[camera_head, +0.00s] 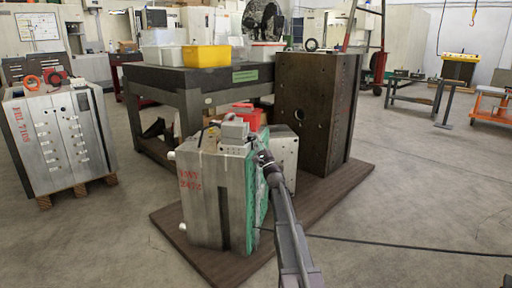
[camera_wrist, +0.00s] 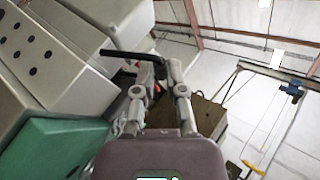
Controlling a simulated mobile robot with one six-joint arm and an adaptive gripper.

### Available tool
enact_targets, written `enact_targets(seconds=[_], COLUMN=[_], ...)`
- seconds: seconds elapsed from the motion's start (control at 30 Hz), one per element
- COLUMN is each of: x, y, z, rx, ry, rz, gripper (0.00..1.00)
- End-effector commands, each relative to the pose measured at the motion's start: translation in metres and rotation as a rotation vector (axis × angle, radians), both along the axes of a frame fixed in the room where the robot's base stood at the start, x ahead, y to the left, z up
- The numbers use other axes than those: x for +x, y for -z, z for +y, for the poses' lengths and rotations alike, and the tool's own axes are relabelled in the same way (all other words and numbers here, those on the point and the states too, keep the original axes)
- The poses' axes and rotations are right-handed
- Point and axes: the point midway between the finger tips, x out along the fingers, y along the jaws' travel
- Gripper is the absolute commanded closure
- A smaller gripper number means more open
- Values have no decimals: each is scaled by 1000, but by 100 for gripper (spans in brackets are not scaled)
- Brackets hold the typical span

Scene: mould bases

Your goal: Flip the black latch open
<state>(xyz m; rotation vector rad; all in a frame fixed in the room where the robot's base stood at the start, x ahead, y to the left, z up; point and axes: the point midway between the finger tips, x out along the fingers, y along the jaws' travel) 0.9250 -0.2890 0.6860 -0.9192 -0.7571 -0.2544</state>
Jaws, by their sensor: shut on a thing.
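The black latch (camera_wrist: 122,54) shows in the wrist view as a dark bar. It sticks out from a light grey box (camera_wrist: 118,18), and its far end lies between my fingertips. My gripper (camera_wrist: 158,74) is shut on the latch there; the exact contact is partly hidden by the fingers. In the head view my gripper (camera_head: 265,160) is at the upper right side of the steel mould base (camera_head: 213,195), close to the grey connector box (camera_head: 235,130) on its top. The latch is too small to make out in the head view.
The mould base stands on a brown board (camera_head: 225,264). A tall dark mould block (camera_head: 310,110) stands behind it to the right. A workbench (camera_head: 190,80) with bins is behind. Another mould base (camera_head: 55,140) stands at left. The floor at right is open, crossed by a cable.

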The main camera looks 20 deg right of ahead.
Motion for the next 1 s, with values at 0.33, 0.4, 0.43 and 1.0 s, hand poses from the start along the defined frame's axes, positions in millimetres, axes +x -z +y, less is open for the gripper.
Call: enact_targets(seconds=[0.33, 0.4, 0.43, 1.0], x=[0, 0, 0, -1], y=[6, 6, 6, 6], z=[-2, -2, -2, -1], rx=[79, 83, 84, 84], ry=[0, 1, 1, 1], rz=[-67, -70, -71, -71], gripper=[100, 100, 100, 50])
